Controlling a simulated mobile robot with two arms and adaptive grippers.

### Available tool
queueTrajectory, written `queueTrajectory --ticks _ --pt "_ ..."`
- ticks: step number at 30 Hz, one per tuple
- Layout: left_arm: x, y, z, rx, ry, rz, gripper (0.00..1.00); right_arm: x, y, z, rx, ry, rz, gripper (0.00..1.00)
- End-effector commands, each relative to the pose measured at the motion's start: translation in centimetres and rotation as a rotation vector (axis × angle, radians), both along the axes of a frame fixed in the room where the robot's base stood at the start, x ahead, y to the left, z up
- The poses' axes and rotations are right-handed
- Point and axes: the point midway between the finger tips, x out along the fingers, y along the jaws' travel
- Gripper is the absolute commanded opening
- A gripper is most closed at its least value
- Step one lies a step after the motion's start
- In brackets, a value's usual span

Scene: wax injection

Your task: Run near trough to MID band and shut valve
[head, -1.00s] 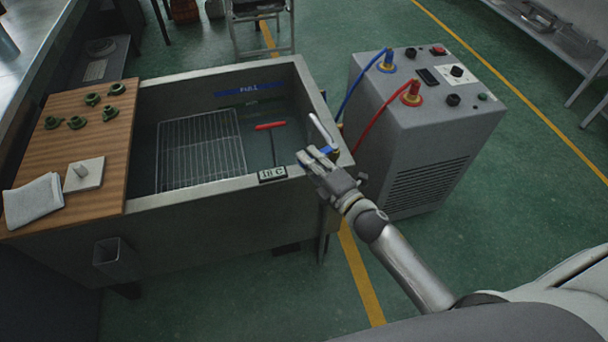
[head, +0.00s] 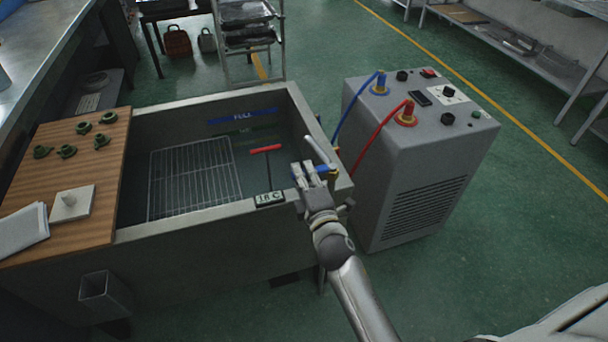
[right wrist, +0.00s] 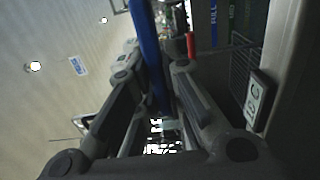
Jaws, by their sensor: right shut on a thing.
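The near trough (head: 190,228) is a grey tank with a wire rack (head: 195,175) inside. Its far inner wall has a blue FULL band (head: 242,116) and a greenish band (head: 258,134) below it; I cannot read the lower one. The water level is hard to tell. A valve with a blue handle (head: 328,170) and a metal spout (head: 318,151) sits at the right rim. My right gripper (head: 313,173) is shut on the blue handle. In the right wrist view, the handle (right wrist: 150,50) runs between the fingers (right wrist: 155,95). My left gripper is out of view.
A grey chiller unit (head: 420,160) with blue and red hoses stands close right of the trough. A temperature display (head: 270,199) is on the front rim. A red-handled tool (head: 265,149) stands in the trough. A wooden board (head: 85,165) with green pieces covers the left end.

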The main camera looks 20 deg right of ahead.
Motion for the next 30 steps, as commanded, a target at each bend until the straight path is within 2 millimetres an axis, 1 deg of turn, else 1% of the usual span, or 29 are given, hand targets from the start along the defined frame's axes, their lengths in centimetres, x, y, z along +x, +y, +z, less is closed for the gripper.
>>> queueTrajectory --ticks 8,9,14,20,24,26,30 --pt "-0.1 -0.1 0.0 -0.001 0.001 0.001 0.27 0.0 -0.1 -0.1 -0.001 0.003 -0.003 0.00" --pt "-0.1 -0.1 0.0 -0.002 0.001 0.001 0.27 0.0 -0.1 -0.1 -0.001 0.002 -0.003 0.12" --pt "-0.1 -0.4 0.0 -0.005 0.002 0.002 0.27 0.0 -0.1 0.0 -0.001 0.001 -0.002 0.32" --pt "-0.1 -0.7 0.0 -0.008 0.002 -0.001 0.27 0.0 -0.1 0.0 0.000 0.000 -0.001 0.32" --pt "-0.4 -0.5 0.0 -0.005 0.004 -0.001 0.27 -0.2 0.0 0.0 0.000 0.001 -0.001 0.32" --pt "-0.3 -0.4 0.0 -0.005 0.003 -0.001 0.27 -0.6 0.0 -0.1 0.000 0.002 -0.001 0.32" --pt "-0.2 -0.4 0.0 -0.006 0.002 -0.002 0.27 -2.3 0.0 -0.1 0.001 0.003 -0.001 0.32"
